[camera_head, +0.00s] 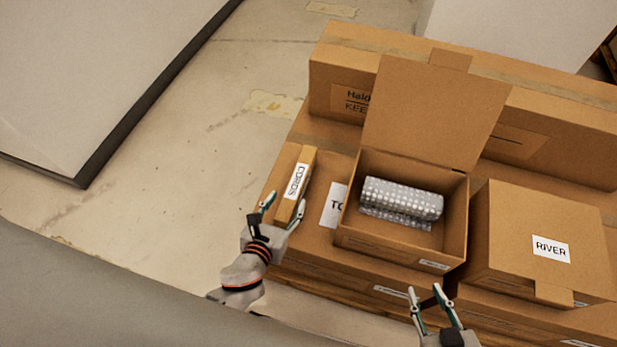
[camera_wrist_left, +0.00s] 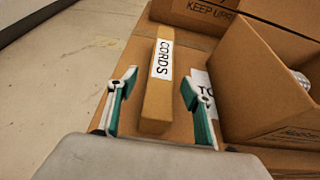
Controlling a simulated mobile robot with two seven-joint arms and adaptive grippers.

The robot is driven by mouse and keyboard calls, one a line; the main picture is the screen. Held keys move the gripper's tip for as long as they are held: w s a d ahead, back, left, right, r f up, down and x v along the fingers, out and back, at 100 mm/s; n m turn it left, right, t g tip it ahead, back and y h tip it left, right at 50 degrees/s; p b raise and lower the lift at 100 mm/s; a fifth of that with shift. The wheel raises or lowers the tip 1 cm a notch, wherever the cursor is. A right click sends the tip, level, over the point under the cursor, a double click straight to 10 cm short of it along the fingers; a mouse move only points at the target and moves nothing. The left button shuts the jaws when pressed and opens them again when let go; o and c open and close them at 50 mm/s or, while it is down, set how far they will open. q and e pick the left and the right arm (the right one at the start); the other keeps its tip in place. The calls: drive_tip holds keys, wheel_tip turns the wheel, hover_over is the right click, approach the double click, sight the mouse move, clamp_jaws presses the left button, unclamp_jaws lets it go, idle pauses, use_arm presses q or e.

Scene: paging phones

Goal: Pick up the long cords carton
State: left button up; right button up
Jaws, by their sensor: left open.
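The long cords carton (camera_head: 306,157) is a narrow brown box with a white CORDS label. It lies on top of a large carton, left of the open box. In the left wrist view the cords carton (camera_wrist_left: 157,101) runs away from me, its near end between the fingers. My left gripper (camera_head: 284,207) is open, its fingertips on either side of the carton's near end; I cannot tell whether they touch it. The left gripper also shows in the left wrist view (camera_wrist_left: 158,88). My right gripper (camera_head: 424,296) is empty, its fingers apart, in front of the stack.
An open box (camera_head: 456,217) with a bubble-wrapped item (camera_head: 400,200) stands right of the cords carton. A closed box labelled RIVER (camera_head: 517,221) stands further right. A long carton (camera_head: 340,72) lies behind. Bare floor (camera_head: 240,90) is free to the left.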

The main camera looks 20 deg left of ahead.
sight(292, 192)
use_arm(q)
drive_tip(key=shift+x, duration=0.8)
drive_tip(key=b+x, duration=0.1)
drive_tip(key=x, duration=0.4)
drive_tip(key=shift+w+d, duration=0.1)
drive_tip(key=shift+d, duration=0.05)
drive_tip(key=shift+w, duration=0.45)
drive_tip(key=shift+r, duration=0.15)
clamp_jaws()
